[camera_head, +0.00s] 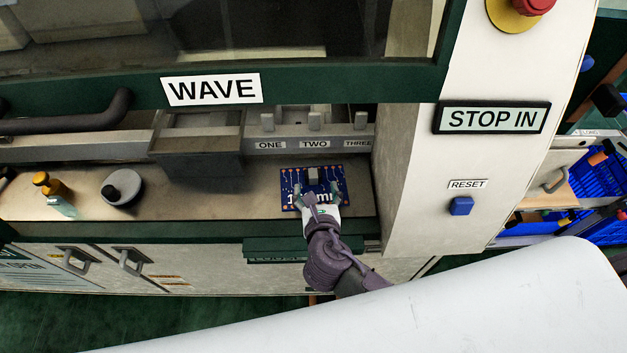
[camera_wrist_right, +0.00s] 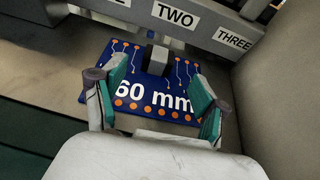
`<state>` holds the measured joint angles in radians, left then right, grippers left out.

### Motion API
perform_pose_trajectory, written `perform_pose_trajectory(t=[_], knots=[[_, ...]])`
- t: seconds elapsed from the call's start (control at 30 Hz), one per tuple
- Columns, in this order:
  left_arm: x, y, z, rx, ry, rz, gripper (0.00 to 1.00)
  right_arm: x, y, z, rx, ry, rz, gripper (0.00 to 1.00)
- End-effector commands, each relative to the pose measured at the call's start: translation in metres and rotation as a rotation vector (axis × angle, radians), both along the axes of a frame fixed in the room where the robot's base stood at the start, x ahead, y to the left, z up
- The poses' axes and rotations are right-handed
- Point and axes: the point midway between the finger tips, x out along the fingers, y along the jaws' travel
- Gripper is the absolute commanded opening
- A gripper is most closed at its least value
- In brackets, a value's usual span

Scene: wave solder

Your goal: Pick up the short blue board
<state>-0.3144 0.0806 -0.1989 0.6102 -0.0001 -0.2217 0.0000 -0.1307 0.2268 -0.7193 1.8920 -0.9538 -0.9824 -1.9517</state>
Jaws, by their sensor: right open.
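A blue board (camera_head: 292,181) with orange dots, white lines and white lettering lies flat on the grey ledge under the ONE, TWO, THREE labels. In the right wrist view the blue board (camera_wrist_right: 143,90) shows "60 mm", with the left finger at the start of the lettering; in the head view a "1" shows at the left. A grey block (camera_wrist_right: 157,58) stands on its far middle part. Whether the fingers touch the board is unclear. My left gripper is not in view.
A grey rail with pegs (camera_head: 315,122) runs behind the board, and the white STOP IN panel (camera_head: 430,180) rises close on its right. An orange-capped bottle (camera_head: 55,194) and a round dish (camera_head: 122,188) stand at left. The ledge between dish and board is clear.

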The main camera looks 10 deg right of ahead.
Motion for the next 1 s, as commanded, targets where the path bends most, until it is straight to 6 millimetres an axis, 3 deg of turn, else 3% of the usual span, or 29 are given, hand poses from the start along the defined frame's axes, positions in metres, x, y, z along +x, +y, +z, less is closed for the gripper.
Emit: perform_pose_trajectory(t=[0.37,0.53,0.8,1.0], knots=[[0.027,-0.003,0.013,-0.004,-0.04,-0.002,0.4,0.034,-0.003,-0.015,0.0,0.0,-0.002,0.73],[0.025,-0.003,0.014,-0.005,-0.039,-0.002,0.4,0.052,-0.005,-0.024,0.001,0.0,0.0,0.73],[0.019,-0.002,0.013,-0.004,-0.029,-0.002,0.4,0.054,-0.006,-0.026,0.002,0.001,0.0,0.73],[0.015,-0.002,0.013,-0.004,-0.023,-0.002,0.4,0.054,-0.006,-0.026,0.001,0.001,0.001,0.41]])
